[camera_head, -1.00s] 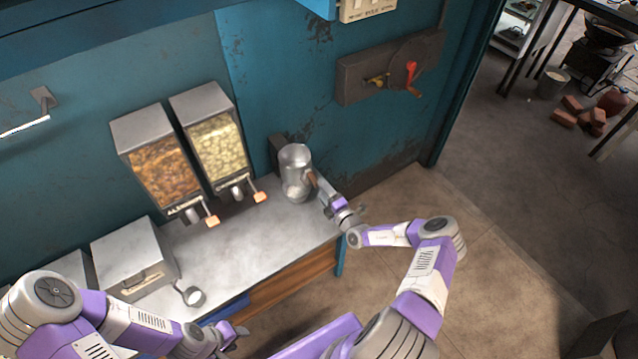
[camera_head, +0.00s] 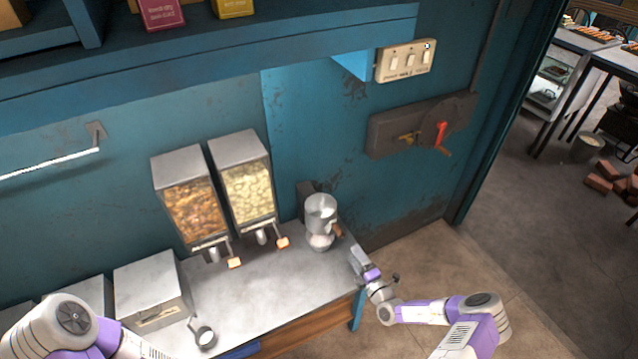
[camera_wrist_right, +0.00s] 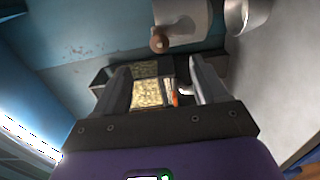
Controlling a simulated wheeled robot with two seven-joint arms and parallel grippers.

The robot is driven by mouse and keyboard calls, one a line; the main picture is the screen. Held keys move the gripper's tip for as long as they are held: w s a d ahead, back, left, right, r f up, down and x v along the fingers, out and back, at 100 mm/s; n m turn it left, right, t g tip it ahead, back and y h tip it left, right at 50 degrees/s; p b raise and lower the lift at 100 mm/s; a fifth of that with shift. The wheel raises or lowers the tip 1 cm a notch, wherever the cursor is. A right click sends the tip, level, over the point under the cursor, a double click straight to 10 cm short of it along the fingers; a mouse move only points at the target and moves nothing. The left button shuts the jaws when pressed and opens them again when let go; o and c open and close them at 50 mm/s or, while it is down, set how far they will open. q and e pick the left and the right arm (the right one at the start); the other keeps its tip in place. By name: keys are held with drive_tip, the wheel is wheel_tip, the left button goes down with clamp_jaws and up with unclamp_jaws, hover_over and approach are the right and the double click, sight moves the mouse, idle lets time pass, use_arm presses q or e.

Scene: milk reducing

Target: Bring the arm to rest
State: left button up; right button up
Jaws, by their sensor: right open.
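My right gripper (camera_head: 357,262) is open and empty, just right of the counter's right end. It is apart from the metal pot (camera_head: 321,209), which has a brown wooden handle (camera_head: 337,230) and stands at the counter's far right corner. In the right wrist view, my right gripper's two fingers (camera_wrist_right: 162,88) are spread with nothing between them. The pot (camera_wrist_right: 185,18) and its handle end (camera_wrist_right: 158,42) show beyond them.
The metal counter (camera_head: 270,290) holds two food dispensers (camera_head: 190,210) (camera_head: 246,190), a metal box (camera_head: 150,290) and a small round metal cup (camera_head: 204,337). A dark wall panel with a red lever (camera_head: 440,136) is above right. Floor right of the counter is open.

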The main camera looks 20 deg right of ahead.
drive_tip(key=s+a+f+n+g+y+b, duration=0.1)
drive_tip(key=a+f+n+g+y+b, duration=0.1)
drive_tip(key=a+n+y, duration=0.3)
drive_tip(key=s+a+f+n+g+y+b, duration=0.15)
drive_tip(key=a+n, duration=0.25)
drive_tip(key=a, duration=0.4)
drive_tip(key=s+a+f+n+g+y+b, duration=0.1)
drive_tip(key=a+n+g+y, duration=0.25)
drive_tip(key=a, duration=0.25)
drive_tip(key=s+a+f+n+g+y+b, duration=0.1)
drive_tip(key=s+a+f+n+g+b, duration=0.35)
drive_tip(key=s+a+n+g, duration=0.45)
drive_tip(key=s+d+f+n+h+b, duration=0.1)
drive_tip(key=s+f+n+h+b, duration=0.3)
drive_tip(key=n, duration=1)
drive_tip(key=s+d+f+n+g+h+b, duration=0.1)
drive_tip(key=s+f+n+h+b, duration=0.3)
drive_tip(key=n, duration=1.1)
drive_tip(key=shift+s+d+f+b, duration=0.15)
drive_tip(key=shift+s+f+b, duration=1.05)
drive_tip(key=shift+s+f, duration=0.2)
